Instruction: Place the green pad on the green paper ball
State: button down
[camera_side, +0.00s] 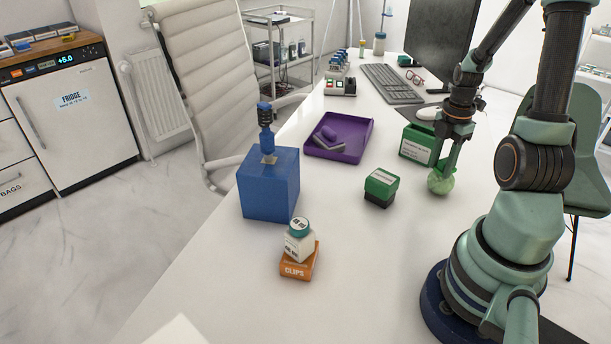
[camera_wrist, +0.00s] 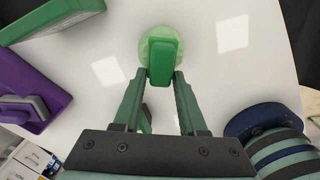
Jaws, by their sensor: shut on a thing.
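My gripper (camera_side: 446,170) points down just above the pale green paper ball (camera_side: 440,184), which rests on the white table. In the wrist view my gripper (camera_wrist: 164,76) is shut on the green pad (camera_wrist: 165,62), a darker green piece with rounded ends. The pad lies over the middle of the paper ball (camera_wrist: 146,45), whose lighter rim shows around it. In the side view the pad is hard to make out between the fingers. I cannot tell whether the pad touches the ball.
A green labelled box (camera_side: 416,145) stands close behind my gripper. A green-and-black block (camera_side: 381,187), a purple tray (camera_side: 350,154), a blue box (camera_side: 268,185) and an orange clips box (camera_side: 299,264) stand further left.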

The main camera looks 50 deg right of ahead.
aim_at(442, 161)
jog(key=shift+f, duration=0.15)
jog(key=shift+c, duration=2.3)
grip_release()
notch_tip(442, 161, up, 11)
jog(key=w+a+r+m+t, duration=0.2)
jog(key=w+a+m, duration=0.1)
jog(key=a, duration=0.5)
jog(key=w+a+r+m+t, duration=0.1)
jog(key=w+a+r+m, duration=0.2)
jog(key=a+m, duration=0.3)
jog(key=w+a+r+m+t, duration=0.2)
jog(key=w+a+m, duration=0.1)
jog(key=a, duration=0.8)
jog(key=shift+w+a+r+m+t, duration=0.3)
jog(key=shift+a+m, duration=0.05)
jog(key=shift+m, duration=0.35)
